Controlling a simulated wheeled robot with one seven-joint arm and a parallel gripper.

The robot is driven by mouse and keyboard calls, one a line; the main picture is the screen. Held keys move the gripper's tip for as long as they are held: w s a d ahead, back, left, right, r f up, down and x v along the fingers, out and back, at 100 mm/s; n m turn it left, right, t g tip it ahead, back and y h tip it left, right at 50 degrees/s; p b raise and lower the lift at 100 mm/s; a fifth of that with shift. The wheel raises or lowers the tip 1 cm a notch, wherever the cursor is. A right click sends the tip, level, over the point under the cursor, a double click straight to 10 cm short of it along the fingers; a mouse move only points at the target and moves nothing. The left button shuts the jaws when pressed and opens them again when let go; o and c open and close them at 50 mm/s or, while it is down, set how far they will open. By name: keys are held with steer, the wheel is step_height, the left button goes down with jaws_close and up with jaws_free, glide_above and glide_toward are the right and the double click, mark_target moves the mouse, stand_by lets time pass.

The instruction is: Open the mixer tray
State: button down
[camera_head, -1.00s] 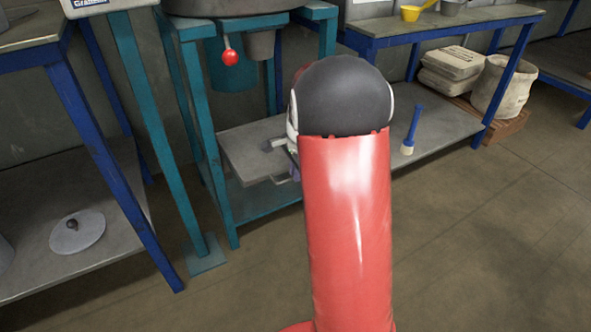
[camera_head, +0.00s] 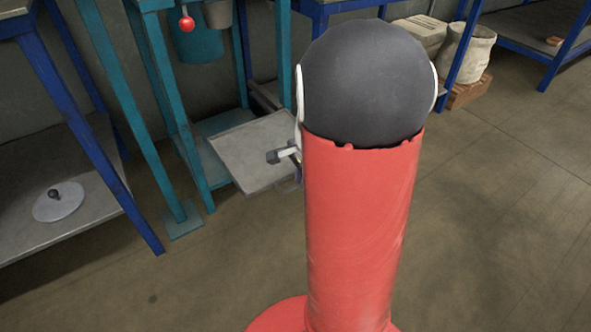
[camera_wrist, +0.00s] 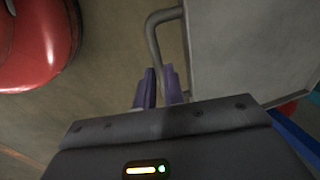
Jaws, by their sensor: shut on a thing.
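The mixer tray (camera_head: 245,148) is a flat grey metal tray, pulled well out from the teal mixer stand in the head view. Its grey surface also fills the upper right of the wrist view (camera_wrist: 250,45). A bent grey bar handle (camera_wrist: 153,40) runs along its edge. My gripper (camera_wrist: 158,88), with purple fingers, is shut on this handle. In the head view, my red and black arm hides the right part of the tray and most of my gripper.
The teal stand (camera_head: 170,110) with a red knob (camera_head: 186,23) stands behind the tray. A blue-legged bench (camera_head: 75,110) with a round disc (camera_head: 58,201) on its shelf is at left. A whitish bucket (camera_head: 465,55) stands back right. Floor in front is clear.

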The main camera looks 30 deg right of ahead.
steer(key=shift+s, duration=0.15)
steer(key=c, duration=1.5)
jaws_free()
step_height(320, 180, up, 8)
steer(key=s+p, duration=0.1)
steer(key=p, duration=0.1)
steer(key=shift+s+f, duration=0.15)
steer(key=shift+s, duration=0.1)
